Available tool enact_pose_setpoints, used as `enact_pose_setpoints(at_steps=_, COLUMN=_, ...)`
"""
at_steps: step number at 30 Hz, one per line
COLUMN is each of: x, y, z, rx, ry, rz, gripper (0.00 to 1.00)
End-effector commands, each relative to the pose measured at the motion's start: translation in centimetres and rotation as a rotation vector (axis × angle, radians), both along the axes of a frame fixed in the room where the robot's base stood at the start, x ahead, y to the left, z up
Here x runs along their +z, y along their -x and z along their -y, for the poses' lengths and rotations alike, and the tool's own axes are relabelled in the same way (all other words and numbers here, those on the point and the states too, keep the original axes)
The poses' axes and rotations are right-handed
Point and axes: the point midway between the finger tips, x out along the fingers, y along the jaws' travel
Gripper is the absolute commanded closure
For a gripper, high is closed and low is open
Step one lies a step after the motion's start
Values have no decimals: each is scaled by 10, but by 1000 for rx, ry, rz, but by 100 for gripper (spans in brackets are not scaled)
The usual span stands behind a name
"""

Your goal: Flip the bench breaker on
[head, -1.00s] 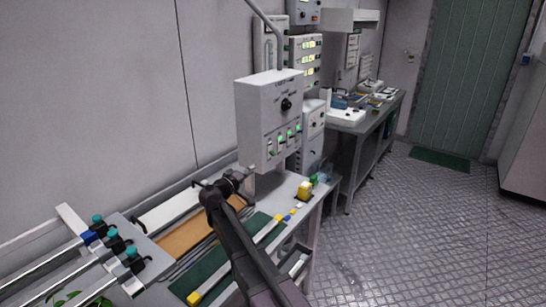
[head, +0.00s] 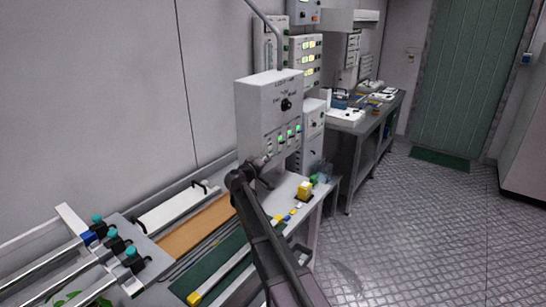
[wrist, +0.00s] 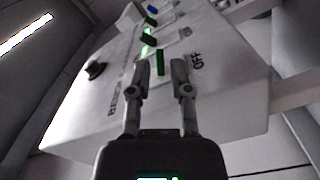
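A pale grey breaker box (head: 262,105) with a black knob stands above the bench, with a row of small switches (head: 283,138) low on its face. My gripper (head: 262,163) is just in front of the box's lower left part. In the wrist view the gripper (wrist: 162,75) is open, its two fingers apart. A dark green lever (wrist: 160,62) shows between and just beyond the fingertips; I cannot tell if they touch it. "OFF" is printed beside it, and lettering that seems to start with "BENCH" (wrist: 112,103) is on the face.
Other switch levers (wrist: 148,40) sit close beside the lever. The floor at right is clear.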

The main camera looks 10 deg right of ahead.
Motion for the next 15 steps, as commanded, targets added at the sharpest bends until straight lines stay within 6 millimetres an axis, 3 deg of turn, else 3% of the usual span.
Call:
enact_pose_setpoints(at_steps=6, x=0, y=-16, z=15, rx=-1, ry=0, rz=0, gripper=74)
enact_pose_setpoints(at_steps=15, x=0, y=-21, z=21, rx=1, ry=0, rz=0, gripper=74)
